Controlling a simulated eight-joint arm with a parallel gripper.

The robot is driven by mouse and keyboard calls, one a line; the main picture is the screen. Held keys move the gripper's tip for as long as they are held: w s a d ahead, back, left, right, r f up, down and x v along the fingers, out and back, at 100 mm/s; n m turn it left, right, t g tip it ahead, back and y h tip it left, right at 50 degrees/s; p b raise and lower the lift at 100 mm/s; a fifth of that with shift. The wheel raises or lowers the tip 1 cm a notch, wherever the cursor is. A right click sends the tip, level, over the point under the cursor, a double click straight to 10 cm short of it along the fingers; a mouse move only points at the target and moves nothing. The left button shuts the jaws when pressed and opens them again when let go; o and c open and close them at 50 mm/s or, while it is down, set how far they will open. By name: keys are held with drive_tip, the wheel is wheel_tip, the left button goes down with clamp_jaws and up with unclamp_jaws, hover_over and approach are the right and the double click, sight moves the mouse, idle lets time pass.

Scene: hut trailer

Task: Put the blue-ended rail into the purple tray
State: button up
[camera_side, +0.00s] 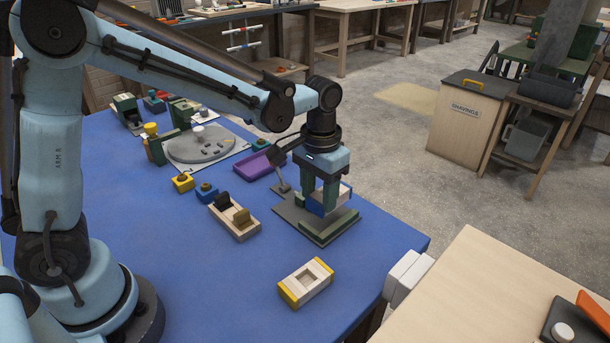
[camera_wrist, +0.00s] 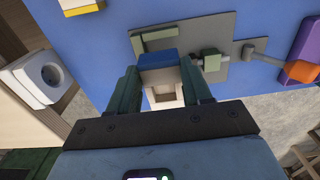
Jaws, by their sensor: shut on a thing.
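The blue-ended rail (camera_side: 317,207) is pale wood with a blue end. My gripper (camera_side: 321,199) is shut on it, over a grey plate with green bars (camera_side: 338,226). In the wrist view, the rail's blue end (camera_wrist: 157,60) sits between the fingers of my gripper (camera_wrist: 160,80), with pale wood behind it. I cannot tell whether the rail touches the plate. The purple tray (camera_side: 250,168) lies behind and left of my gripper in the side view, partly hidden by a dark lever. A purple shape, likely the tray (camera_wrist: 308,38), shows at the wrist view's right edge.
A yellow-ended wooden piece (camera_side: 306,283) lies near the table's front. A round grey turntable (camera_side: 201,146) is farther back. Blue tabletop is clear at front left.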

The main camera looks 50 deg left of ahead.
sight(318, 197)
drive_tip(key=r, duration=0.8)
drive_tip(key=shift+w+a, duration=0.1)
drive_tip(key=shift+a, duration=0.1)
drive_tip(key=w+a, duration=0.2)
drive_tip(key=a, duration=2.4)
wheel_tip(318, 197, down, 5)
drive_tip(key=shift+a+f, duration=0.1)
drive_tip(key=shift+f, duration=3.75)
